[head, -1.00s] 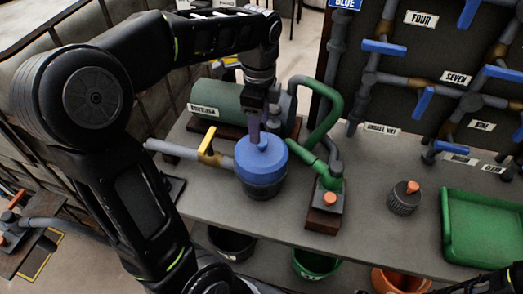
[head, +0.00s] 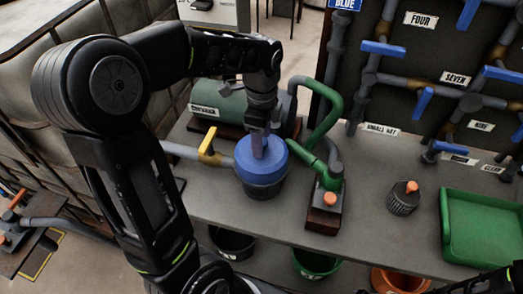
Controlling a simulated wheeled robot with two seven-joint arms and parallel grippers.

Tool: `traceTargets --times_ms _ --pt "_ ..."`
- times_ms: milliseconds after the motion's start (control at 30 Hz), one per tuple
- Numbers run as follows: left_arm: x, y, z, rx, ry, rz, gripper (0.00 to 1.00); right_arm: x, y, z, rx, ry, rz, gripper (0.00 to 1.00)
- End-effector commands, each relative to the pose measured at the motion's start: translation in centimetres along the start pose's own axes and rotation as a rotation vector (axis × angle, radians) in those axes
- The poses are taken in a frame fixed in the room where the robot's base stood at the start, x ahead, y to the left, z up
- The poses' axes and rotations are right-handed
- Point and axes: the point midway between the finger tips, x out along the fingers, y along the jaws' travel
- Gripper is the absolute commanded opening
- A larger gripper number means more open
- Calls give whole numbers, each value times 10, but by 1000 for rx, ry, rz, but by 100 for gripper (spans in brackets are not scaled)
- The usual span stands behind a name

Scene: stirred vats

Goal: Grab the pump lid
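The blue pump lid (head: 250,161) sits level on the round dark blue pump body (head: 263,190) on the grey bench, with a pipe joined at its left. My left gripper (head: 260,150) points down at the middle of the lid. Its fingers are at the lid's upright knob and largely hide it; whether they are closed on the knob cannot be made out. The lid shows no gap from the pump. My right gripper does not show; only a dark piece, apparently of my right arm, is at the lower right corner.
A yellow-handled valve (head: 209,144) is left of the pump. A green tank (head: 218,100) lies behind. A green pipe (head: 322,122) and an orange-buttoned block (head: 325,208) stand right. Buckets stand below.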

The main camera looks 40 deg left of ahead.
Motion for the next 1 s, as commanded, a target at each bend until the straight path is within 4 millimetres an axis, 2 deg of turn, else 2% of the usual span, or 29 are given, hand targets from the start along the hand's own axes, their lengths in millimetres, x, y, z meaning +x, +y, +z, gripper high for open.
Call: traceTargets --times_ms 367,1000 --pt "0 0 0 0 0 0 53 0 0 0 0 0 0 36" --pt "0 0 0 0 0 0 1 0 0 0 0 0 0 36"
